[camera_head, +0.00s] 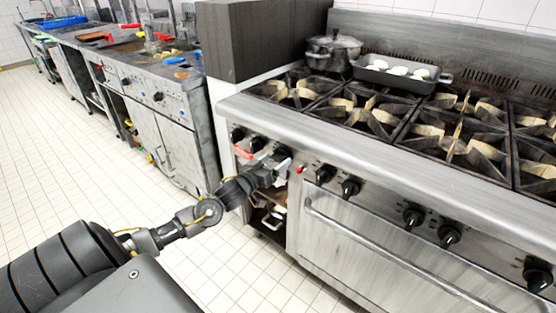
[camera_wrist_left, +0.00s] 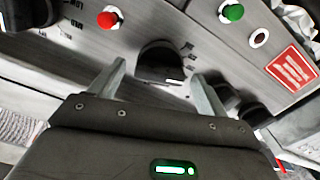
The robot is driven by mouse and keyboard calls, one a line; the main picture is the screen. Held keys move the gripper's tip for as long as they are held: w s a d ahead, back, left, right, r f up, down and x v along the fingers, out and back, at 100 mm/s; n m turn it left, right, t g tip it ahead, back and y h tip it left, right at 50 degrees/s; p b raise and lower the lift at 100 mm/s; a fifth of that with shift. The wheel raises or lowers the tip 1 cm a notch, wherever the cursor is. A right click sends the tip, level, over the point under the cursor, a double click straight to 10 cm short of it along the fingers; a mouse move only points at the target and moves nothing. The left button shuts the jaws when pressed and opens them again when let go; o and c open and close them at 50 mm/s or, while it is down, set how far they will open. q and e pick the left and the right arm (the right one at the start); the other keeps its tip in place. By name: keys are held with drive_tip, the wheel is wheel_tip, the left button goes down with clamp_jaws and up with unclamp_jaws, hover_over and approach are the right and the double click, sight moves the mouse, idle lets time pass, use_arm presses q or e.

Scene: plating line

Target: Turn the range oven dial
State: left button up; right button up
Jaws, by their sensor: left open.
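The dial in front of my left gripper (camera_head: 281,160) is a black knob (camera_wrist_left: 160,60) with a white mark, on the steel front panel of the range. In the left wrist view my left gripper (camera_wrist_left: 158,72) is open, with one finger on each side of the dial's lower part. I cannot tell whether the fingers touch it. In the head view the gripper covers most of this dial. The range oven (camera_head: 380,235) has a wide steel door with a long handle. My right gripper is not in view.
A red button (camera_wrist_left: 109,17) and a green button (camera_wrist_left: 232,12) flank the dial. More black knobs (camera_head: 350,187) line the panel. A pot (camera_head: 333,50) and a pan (camera_head: 402,75) stand on the burners. Tiled floor is free at left.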

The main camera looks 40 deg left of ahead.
use_arm(q)
drive_tip(key=shift+w, duration=1.15)
drive_tip(key=c, duration=0.9)
drive_tip(key=shift+c, duration=0.2)
